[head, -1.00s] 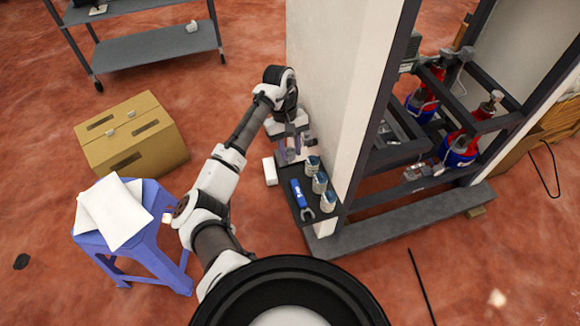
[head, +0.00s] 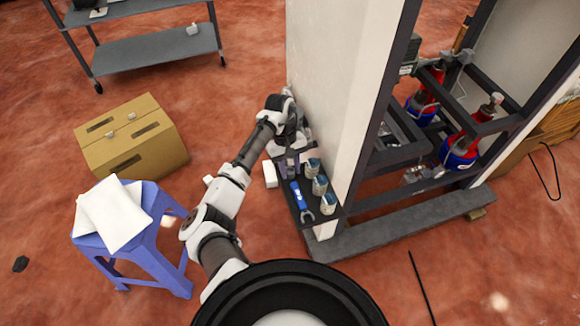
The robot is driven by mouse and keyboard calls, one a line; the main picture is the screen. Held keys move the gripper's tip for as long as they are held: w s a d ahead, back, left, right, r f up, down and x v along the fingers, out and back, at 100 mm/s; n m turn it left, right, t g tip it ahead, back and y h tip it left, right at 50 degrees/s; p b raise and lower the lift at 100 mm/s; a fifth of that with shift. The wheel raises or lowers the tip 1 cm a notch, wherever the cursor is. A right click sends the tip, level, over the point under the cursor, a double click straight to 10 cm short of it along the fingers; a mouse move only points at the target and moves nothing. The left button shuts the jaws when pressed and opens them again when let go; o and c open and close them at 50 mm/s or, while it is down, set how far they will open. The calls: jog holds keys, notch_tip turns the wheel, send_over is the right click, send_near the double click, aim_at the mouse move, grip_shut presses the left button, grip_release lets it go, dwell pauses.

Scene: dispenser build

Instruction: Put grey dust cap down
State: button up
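My gripper (head: 289,164) is low over the far end of a dark tray (head: 297,209) fixed beside the white panel. Its fingers are small and partly covered by my own wrist, so I cannot tell whether they are open or shut. I cannot make out the grey dust cap: it is either hidden at the gripper or too small to see. A blue wrench (head: 299,197) lies on the tray, nearer than the gripper. Three small cans (head: 320,185) stand in a row along the tray's right side.
The white panel (head: 335,80) of the dispenser frame rises just right of my gripper. A white block (head: 270,174) is left of the tray. A cardboard box (head: 130,140) and a blue stool (head: 150,235) with white sheets stand at left. Red floor between is free.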

jog(key=o, duration=0.5)
jog(key=shift+c, duration=0.2)
jog(key=v, duration=1.2)
jog(key=shift+w+r, duration=0.15)
jog(key=shift+r, duration=0.05)
